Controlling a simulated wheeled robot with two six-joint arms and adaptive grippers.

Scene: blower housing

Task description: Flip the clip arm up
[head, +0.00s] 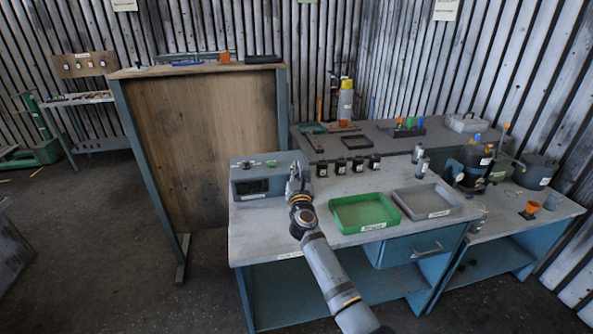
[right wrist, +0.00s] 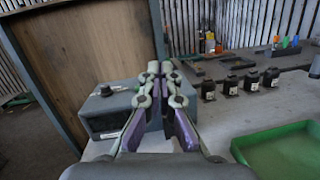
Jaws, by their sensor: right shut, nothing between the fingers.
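The grey blower housing (head: 243,172) stands at the left end of the workbench, with a dark rectangular opening in its front. It also shows in the right wrist view (right wrist: 92,109), left of and partly behind my fingers. A dark knob (right wrist: 105,90) sits on its top. A small green part (head: 271,163) lies on its top near the right end. I cannot make out the clip arm for sure; my gripper may hide it. My right gripper (head: 294,172) is shut and empty at the housing's right end. In the right wrist view its fingertips (right wrist: 160,68) are together. Whether they touch the housing is unclear. My left gripper is not in view.
A green tray (head: 334,218) and a grey tray (head: 399,203) lie right of my arm. A wooden panel (head: 205,150) rises left of the bench. Some bench top is free before the housing.

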